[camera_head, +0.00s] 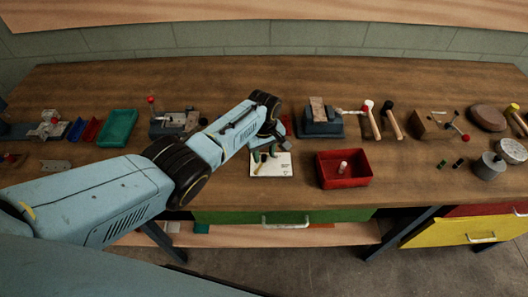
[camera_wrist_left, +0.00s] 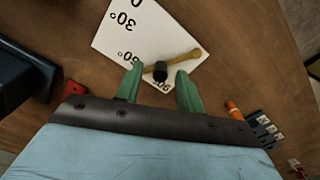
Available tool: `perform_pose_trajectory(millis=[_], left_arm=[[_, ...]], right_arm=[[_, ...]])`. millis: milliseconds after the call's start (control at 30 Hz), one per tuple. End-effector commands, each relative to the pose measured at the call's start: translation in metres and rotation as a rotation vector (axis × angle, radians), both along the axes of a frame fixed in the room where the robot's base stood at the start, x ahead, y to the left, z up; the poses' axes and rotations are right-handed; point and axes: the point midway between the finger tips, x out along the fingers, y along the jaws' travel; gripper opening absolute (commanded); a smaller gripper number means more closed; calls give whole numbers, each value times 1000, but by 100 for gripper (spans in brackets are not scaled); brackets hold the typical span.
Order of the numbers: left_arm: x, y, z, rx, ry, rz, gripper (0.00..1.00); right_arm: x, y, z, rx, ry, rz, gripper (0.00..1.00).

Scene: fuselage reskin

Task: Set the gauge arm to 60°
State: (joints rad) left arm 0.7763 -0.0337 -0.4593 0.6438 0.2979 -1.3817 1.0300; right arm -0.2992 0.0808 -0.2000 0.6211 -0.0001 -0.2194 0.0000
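The gauge is a white card (camera_head: 279,168) on the bench, right below my left gripper. That end seems to point between 60° and 90°; the exact angle is hard to read. My left gripper (camera_head: 265,155) is open, its green fingers (camera_wrist_left: 160,86) on either side of the knob with gaps showing. My right gripper is not in view.
A red bin (camera_head: 343,180) holding a small peg stands right of the card. A blue vise-like block (camera_head: 321,129) is behind it, and hammers (camera_head: 391,122) lie farther right. A teal tray (camera_head: 117,127) is at the left.

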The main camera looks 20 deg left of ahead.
Motion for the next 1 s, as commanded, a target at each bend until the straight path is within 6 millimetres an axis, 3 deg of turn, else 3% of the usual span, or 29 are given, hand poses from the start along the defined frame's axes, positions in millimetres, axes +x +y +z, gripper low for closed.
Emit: perform_pose_trajectory(millis=[267, 700, 1000], left_arm=[[0, 0, 15, -1, -1, 0, 38], [0, 0, 105, 0, -3, 0, 38], [0, 0, 133, 0, 0, 1, 38]], right_arm=[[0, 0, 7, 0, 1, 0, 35], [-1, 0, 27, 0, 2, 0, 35], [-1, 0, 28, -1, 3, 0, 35]])
